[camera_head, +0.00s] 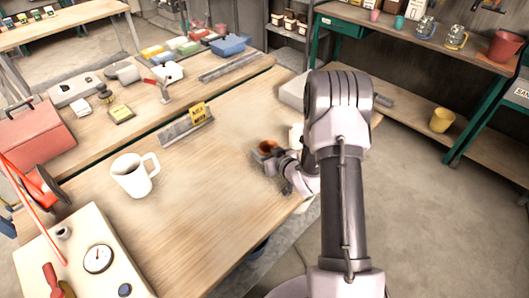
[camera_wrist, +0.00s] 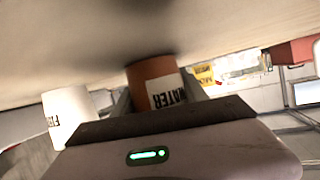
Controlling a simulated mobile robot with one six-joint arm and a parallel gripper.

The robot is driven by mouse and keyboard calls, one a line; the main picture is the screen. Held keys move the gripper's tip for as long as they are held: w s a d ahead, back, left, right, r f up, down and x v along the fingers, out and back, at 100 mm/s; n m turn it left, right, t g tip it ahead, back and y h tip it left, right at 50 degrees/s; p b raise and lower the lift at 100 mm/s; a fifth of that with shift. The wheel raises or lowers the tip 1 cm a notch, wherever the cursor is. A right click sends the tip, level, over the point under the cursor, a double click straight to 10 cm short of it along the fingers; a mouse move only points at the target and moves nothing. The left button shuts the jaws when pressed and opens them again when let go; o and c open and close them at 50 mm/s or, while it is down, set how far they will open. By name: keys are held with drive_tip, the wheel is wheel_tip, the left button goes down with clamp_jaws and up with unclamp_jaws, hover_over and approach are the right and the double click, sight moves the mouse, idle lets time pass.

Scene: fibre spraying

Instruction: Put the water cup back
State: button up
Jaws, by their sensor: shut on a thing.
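The water cup is an orange-brown cup with a white "WATER" label. In the wrist view, which is upside down, the cup (camera_wrist: 150,74) sits between the two fingers of my gripper (camera_wrist: 156,92). In the head view the cup (camera_head: 268,147) shows dark inside, near the right edge of the wooden table (camera_head: 215,215). My gripper (camera_head: 274,163) is shut on it from the right side. I cannot tell whether the cup's base touches the table. A white labelled cup (camera_wrist: 67,112) stands beside it, apart from the fingers; in the head view my arm mostly hides it.
A white mug (camera_head: 131,178) stands left on the table. A yellow sign on a grey stand (camera_head: 186,128) is behind it. A gauge box (camera_head: 97,258) is front left. The table's middle is clear. A shelf bench (camera_head: 400,38) with pots stands back right.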

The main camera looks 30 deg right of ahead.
drive_tip(key=shift+f, duration=0.2)
drive_tip(key=o, duration=1.4)
